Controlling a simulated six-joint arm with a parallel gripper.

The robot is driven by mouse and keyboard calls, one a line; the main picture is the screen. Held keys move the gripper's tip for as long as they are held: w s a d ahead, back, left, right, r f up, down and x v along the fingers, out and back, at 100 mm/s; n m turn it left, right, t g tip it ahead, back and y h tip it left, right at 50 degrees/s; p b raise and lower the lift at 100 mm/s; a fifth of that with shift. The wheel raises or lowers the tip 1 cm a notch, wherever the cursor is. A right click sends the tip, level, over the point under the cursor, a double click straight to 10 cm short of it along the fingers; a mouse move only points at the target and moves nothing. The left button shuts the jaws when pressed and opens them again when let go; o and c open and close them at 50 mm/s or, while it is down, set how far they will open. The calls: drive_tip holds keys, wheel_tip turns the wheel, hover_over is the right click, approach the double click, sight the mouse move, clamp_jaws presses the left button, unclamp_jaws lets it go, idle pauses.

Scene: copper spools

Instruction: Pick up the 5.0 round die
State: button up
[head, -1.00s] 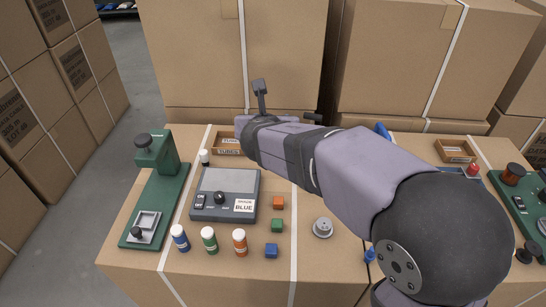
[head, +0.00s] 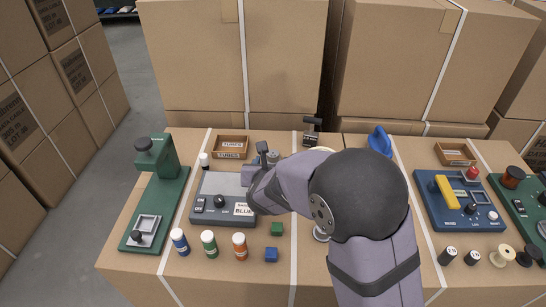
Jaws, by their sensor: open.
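Two small black cylinders with pale marks on top stand at the front right in the head view: a left one (head: 449,255) and a right one (head: 472,257). They look like the round dies, but the marks are too small to read surely, so I cannot tell which is the 5.0. My gripper (head: 267,154) is open, far to the left of both, above the back edge of the grey device (head: 228,181). My arm crosses the middle of the table and hides part of it.
A blue press-like device (head: 432,205) with a yellow bar stands behind the black cylinders. A green stand (head: 160,190) is at left.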

sight(273, 155)
drive_tip(key=shift+p+x, duration=0.6)
drive_tip(key=shift+x, duration=2.85)
drive_tip(key=shift+r, duration=0.1)
clamp_jaws()
drive_tip(key=shift+r, duration=0.1)
wheel_tip(273, 155, up, 10)
drive_tip(key=p, duration=0.1)
drive_tip(key=shift+p, duration=0.35)
